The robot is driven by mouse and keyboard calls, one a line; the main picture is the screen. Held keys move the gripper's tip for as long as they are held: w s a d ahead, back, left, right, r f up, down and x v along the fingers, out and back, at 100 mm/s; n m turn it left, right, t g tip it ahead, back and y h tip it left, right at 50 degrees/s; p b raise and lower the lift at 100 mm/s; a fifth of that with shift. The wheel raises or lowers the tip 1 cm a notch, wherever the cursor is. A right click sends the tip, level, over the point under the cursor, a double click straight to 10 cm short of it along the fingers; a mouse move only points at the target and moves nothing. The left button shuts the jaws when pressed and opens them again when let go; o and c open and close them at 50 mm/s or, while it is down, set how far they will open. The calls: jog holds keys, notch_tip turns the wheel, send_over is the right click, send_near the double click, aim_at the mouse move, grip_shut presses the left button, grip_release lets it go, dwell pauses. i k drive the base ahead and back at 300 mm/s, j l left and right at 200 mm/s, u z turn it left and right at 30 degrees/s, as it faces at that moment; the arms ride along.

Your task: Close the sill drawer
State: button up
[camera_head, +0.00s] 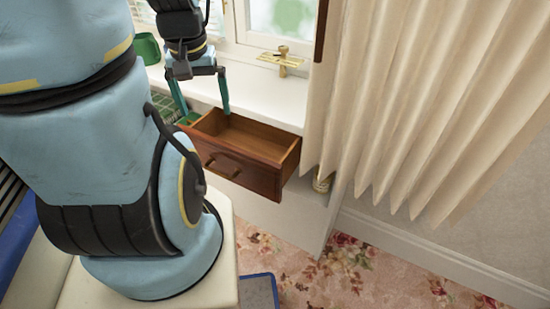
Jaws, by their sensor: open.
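The sill drawer (240,169) is brown wood with a bar handle on its front, and it stands pulled out from under the white window sill (270,97). Its inside looks empty where it shows. My gripper (205,116) points down with its two teal fingers spread apart and nothing between them. It is at the left, back part of the drawer. The right fingertip appears over or at the drawer's back left opening, and the left fingertip lies by its left side. I cannot tell whether either finger touches the drawer.
A cream curtain (425,90) hangs close to the drawer's right side. A green container (147,48) stands on the sill at the left, and a brass latch (281,60) is on the window frame. Flowered carpet (330,275) lies open in front.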

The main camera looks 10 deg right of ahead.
aim_at(259, 157)
jog(key=z, duration=0.2)
jog(key=k+l, duration=0.15)
jog(key=k, duration=0.35)
jog(key=k+l, duration=0.15)
jog(key=k, duration=0.4)
jog(key=k+l, duration=0.2)
jog(key=k, duration=0.3)
jog(key=i+u, duration=0.1)
jog(key=i, duration=0.4)
jog(key=u, duration=1.45)
